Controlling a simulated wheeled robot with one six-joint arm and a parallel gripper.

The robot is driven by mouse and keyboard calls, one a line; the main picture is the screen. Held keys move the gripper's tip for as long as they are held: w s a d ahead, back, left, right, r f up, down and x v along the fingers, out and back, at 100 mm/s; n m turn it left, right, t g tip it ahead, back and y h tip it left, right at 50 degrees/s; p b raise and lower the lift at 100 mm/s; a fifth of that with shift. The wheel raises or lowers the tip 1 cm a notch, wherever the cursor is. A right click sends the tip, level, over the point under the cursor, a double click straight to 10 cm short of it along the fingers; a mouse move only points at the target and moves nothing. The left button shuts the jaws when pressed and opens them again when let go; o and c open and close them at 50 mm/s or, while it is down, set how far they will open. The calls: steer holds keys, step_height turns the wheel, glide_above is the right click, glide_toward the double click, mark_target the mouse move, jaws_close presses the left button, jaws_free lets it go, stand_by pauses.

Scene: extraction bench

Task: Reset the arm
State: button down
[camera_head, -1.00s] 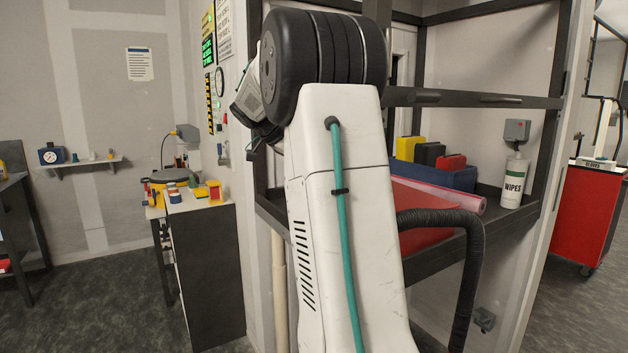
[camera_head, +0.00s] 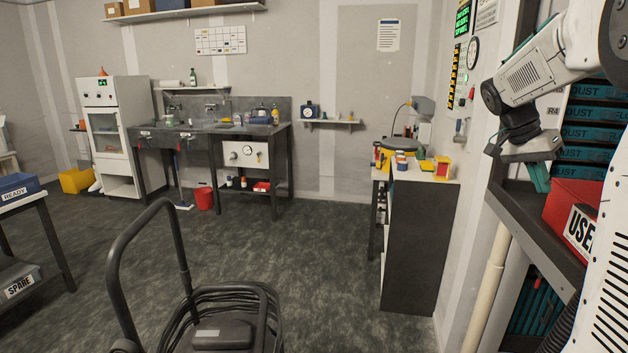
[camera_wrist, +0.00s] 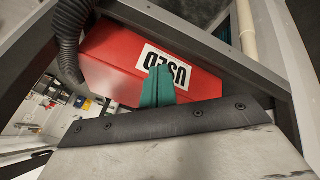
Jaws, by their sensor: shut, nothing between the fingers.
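My arm reaches in from the right edge of the head view, bent downward at the wrist. My gripper (camera_head: 540,178) hangs at the front of the shelf, beside the red bin (camera_head: 562,207) marked USED. In the wrist view the teal fingers (camera_wrist: 158,86) are together with nothing between them. They point toward the red bin (camera_wrist: 112,52) and cover part of its label. Whether they touch the bin cannot be told.
The dark shelf rack (camera_head: 523,207) stands close around my gripper, with teal-fronted boxes (camera_head: 592,133) behind. A dark cabinet (camera_head: 415,245) stands left of it. A black cart handle (camera_head: 150,225) with coiled cable is in front. Open floor (camera_head: 300,235) lies between.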

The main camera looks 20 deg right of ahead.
steer(key=s+a+f+n+t+y, duration=0.1)
steer(key=s+a+f+n, duration=0.2)
steer(key=a, duration=0.9)
steer(key=s+a+f+n+t+y, duration=0.2)
steer(key=s+a+n, duration=0.5)
steer(key=a, duration=0.5)
steer(key=s+a+f+n+t+y, duration=0.1)
steer(key=s+a+f+n, duration=0.3)
steer(key=s+a, duration=0.5)
steer(key=a+n+y, duration=0.1)
steer(key=a+n, duration=0.1)
steer(key=a, duration=0.1)
steer(key=shift+t, duration=0.4)
